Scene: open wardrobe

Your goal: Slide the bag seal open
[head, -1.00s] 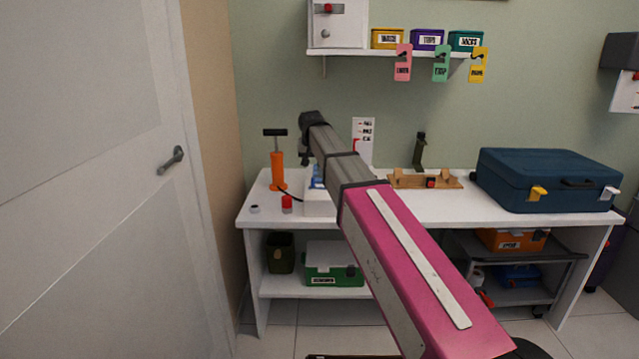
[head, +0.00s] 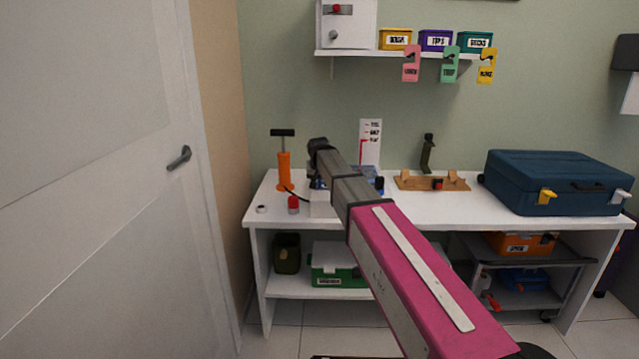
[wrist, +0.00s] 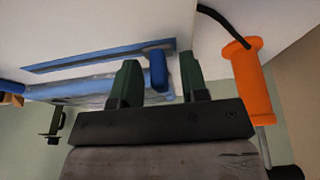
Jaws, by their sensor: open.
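The bag shows in the wrist view as a clear-blue sheet (wrist: 75,90) with a darker blue seal strip (wrist: 95,58) along it. A blue slider (wrist: 157,70) sits at one end of the strip. My gripper (wrist: 161,76) is open, with one green finger on each side of the slider; I cannot tell whether they touch it. In the head view my gripper is mostly hidden by my arm, low over the left part of the table, and a bit of the blue bag (head: 370,171) shows behind the arm.
An orange pump (head: 284,171) with a dark hose stands on the white table (head: 440,210), close beside my gripper; it also shows in the wrist view (wrist: 250,88). A red-capped item (head: 293,204) is near it. A wooden stand (head: 415,183) and blue suitcase (head: 555,183) are to the right.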

